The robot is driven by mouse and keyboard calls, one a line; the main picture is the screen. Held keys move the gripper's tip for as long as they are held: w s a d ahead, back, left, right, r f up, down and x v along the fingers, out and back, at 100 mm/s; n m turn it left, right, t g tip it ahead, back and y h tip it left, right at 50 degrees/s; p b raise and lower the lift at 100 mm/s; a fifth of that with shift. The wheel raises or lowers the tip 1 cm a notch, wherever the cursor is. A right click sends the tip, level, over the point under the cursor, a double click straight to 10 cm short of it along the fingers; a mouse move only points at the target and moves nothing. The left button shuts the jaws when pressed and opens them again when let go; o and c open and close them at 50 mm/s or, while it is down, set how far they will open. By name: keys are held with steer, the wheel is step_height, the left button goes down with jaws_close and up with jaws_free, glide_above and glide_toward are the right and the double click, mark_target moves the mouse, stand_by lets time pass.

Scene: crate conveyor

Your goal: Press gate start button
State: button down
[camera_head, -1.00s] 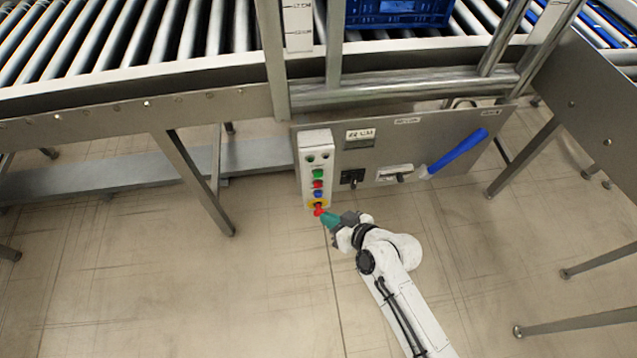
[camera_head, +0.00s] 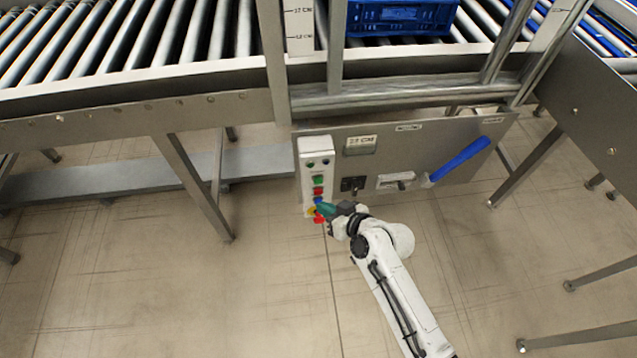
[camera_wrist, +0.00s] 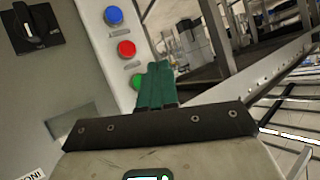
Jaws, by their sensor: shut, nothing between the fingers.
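A pale control box (camera_head: 307,190) hangs on a grey panel below the conveyor. In the head view it has a green button (camera_head: 319,180), a red button (camera_head: 318,191), a blue button (camera_head: 318,200) and a red knob on yellow (camera_head: 319,218) at the bottom, partly hidden. My gripper's teal fingers (camera_head: 326,209) are together, just below the blue button in that view. In the wrist view the shut fingers (camera_wrist: 157,85) partly cover the green button (camera_wrist: 137,82). The red button (camera_wrist: 126,48) and blue button (camera_wrist: 114,16) are clear. Contact cannot be told. No start label is readable.
A black rotary switch (camera_head: 353,184) sits right of the box and shows in the wrist view (camera_wrist: 36,25). A blue-handled lever (camera_head: 460,160) is further right. A blue crate (camera_head: 400,16) stands on the rollers above. Metal legs (camera_head: 196,180) flank the panel. The floor in front is open.

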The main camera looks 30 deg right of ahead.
mark_target(318, 181)
steer(key=shift+w+d+b, duration=0.2)
steer(key=shift+w+b, duration=0.05)
steer(key=shift+w, duration=0.45)
steer(key=shift+w+d+b, duration=0.25)
steer(key=shift+w, duration=0.4)
steer(key=shift+w+d+b, duration=0.2)
steer(key=shift+w+b, duration=0.05)
steer(key=shift+w, duration=0.45)
steer(key=shift+w, duration=0.1)
stand_by(0.4)
steer(key=shift+w+d, duration=0.15)
steer(key=shift+w, duration=0.15)
